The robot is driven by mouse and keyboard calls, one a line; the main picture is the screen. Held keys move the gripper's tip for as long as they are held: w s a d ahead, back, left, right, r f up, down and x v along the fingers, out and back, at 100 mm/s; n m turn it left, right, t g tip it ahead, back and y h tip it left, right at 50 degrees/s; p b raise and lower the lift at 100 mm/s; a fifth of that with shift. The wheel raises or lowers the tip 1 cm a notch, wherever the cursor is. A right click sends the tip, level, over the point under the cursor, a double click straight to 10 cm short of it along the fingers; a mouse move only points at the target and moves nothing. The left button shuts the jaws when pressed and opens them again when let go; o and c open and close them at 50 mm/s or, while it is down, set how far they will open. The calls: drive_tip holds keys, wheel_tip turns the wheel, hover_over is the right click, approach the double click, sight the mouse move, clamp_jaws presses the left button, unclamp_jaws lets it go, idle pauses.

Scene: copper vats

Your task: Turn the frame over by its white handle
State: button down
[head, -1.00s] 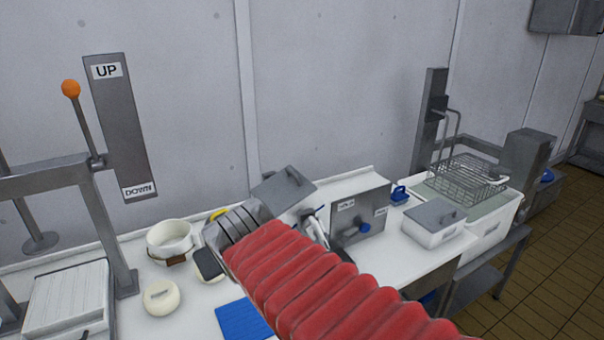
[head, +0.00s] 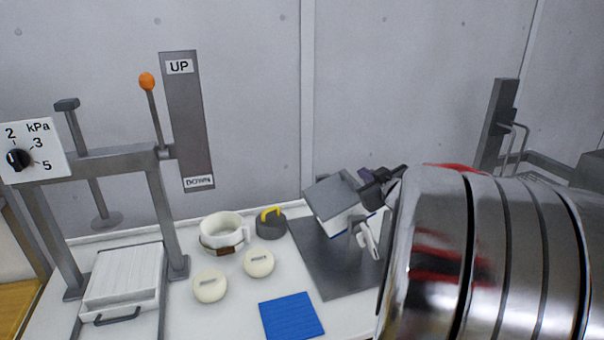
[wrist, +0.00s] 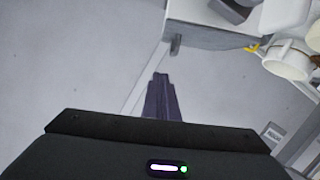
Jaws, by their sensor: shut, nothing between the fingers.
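The frame (head: 333,203), a box shape with a grey top face and a pale side, stands tilted on a dark grey plate (head: 325,268) in the head view. A white handle (head: 368,241) hangs at its lower right. My gripper (head: 372,178) is at the frame's upper right corner; I cannot tell whether it touches the frame. The fingers are together and empty. The wrist view shows my dark gripper fingers (wrist: 160,82) shut, with bare wall beyond the tips. My arm hides what lies right of the handle.
Left of the frame are a yellow-handled dark weight (head: 270,228), a white pot (head: 222,232), two cream discs (head: 210,287) and a blue mat (head: 291,315). A press with an orange-knobbed lever (head: 147,82) stands further left. The wall is close behind the counter.

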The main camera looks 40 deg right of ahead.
drive_tip(key=shift+s+d+f, duration=0.15)
drive_tip(key=shift+d, duration=0.1)
hover_over(357, 184)
drive_tip(key=a, duration=0.2)
drive_tip(key=shift+w+d+f, duration=0.1)
drive_tip(key=shift+w+f, duration=0.05)
drive_tip(key=shift+f, duration=0.45)
drive_tip(key=shift+w+d+f, duration=0.1)
drive_tip(key=shift+w+f, duration=0.05)
drive_tip(key=shift+f, duration=0.45)
drive_tip(key=shift+s+d+f, duration=0.1)
drive_tip(key=shift+d+f, duration=0.15)
drive_tip(key=shift+f, duration=0.35)
drive_tip(key=shift+s+d+f, duration=0.1)
drive_tip(key=shift+d+f, duration=0.1)
drive_tip(key=shift+f, duration=0.35)
drive_tip(key=shift+d+f, duration=0.3)
drive_tip(key=shift+f, duration=0.35)
drive_tip(key=shift+s, duration=0.1)
